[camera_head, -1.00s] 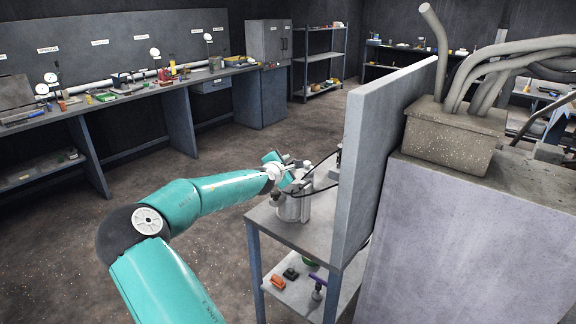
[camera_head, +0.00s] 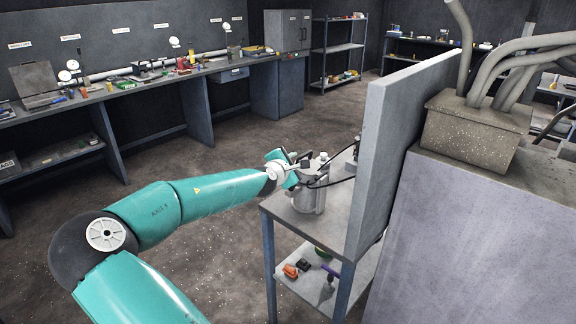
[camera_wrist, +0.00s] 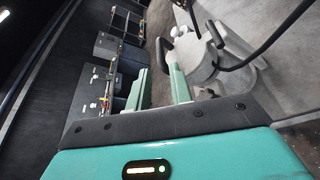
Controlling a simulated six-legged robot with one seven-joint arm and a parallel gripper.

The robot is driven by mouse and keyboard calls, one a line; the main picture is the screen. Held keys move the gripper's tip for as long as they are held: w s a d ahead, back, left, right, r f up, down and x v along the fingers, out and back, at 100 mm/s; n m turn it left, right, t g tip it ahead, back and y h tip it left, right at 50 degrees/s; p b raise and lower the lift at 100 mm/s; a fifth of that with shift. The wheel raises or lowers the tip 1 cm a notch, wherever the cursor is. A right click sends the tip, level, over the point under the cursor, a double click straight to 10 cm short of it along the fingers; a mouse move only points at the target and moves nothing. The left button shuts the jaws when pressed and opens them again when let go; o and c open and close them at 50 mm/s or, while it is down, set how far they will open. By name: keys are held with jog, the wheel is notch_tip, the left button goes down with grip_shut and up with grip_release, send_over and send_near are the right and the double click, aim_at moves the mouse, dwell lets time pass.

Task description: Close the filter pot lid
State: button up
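The filter pot (camera_head: 308,199) is a grey metal pot on the upper shelf of a small metal table, with dark hoses beside it. It also shows in the wrist view (camera_wrist: 196,62), close ahead and to the right of my fingers, with a dark curved handle (camera_wrist: 163,54) at its side. My gripper (camera_head: 290,165) is at the pot's upper left side in the head view. In the wrist view my gripper (camera_wrist: 159,82) has its two green fingers apart with nothing between them. I cannot tell the lid's exact position.
A tall grey panel (camera_head: 400,140) stands right behind the pot. Dark hoses (camera_wrist: 262,45) cross near it. The table's lower shelf (camera_head: 340,285) holds an orange item, a black item and a purple-topped tool. Open floor (camera_head: 220,150) lies left, before a long workbench (camera_head: 150,85).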

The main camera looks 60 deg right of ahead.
jog(key=v, duration=0.4)
jog(key=shift+a+r, duration=0.1)
jog(key=shift+a, duration=0.3)
